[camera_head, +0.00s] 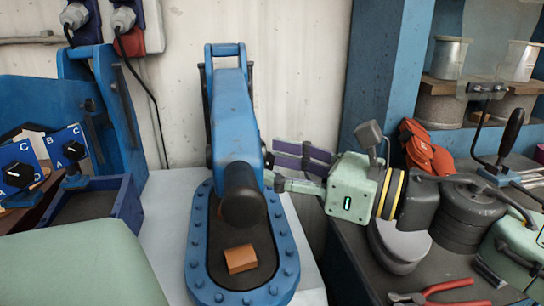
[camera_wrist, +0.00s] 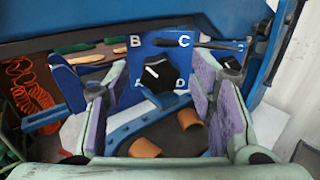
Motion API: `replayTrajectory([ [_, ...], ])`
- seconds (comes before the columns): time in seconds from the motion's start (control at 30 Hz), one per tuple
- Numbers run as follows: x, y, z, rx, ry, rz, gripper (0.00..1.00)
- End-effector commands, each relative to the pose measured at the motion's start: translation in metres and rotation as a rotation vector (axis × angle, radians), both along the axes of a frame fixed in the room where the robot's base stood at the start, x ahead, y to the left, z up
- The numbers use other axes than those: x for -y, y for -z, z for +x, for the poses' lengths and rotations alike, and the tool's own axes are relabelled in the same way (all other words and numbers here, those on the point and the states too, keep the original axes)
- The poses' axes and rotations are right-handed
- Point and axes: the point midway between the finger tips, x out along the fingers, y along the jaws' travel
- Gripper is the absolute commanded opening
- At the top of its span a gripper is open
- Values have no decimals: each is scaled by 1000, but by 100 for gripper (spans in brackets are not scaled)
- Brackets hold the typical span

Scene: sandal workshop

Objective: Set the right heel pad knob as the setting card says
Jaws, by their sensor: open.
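In the head view, two black knobs on blue lettered plates stand at the left: a nearer knob (camera_head: 18,174) and one to its right (camera_head: 74,150). The wrist view shows one black knob (camera_wrist: 160,75) on a blue plate (camera_wrist: 183,62) lettered A, B, C, D; a white mark on it slants toward the upper left. My gripper (camera_head: 288,168), with purple pads, is open and empty beside the blue press, well right of the knobs. In the wrist view its fingers (camera_wrist: 157,95) frame that knob at a distance. I cannot make out a setting card.
A blue tray (camera_head: 125,205) sits below the knobs.

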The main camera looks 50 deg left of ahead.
Motion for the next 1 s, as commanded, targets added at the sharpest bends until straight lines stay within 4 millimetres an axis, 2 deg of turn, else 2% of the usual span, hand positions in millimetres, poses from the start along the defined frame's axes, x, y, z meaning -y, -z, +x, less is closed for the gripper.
replayTrajectory([
  [0.13, -8, 0, -4, 0, 0, -1, 50],
  [0.4, -9, 0, -4, 0, 1, -1, 50],
  [1.0, -9, 0, -4, 0, 1, -1, 10],
])
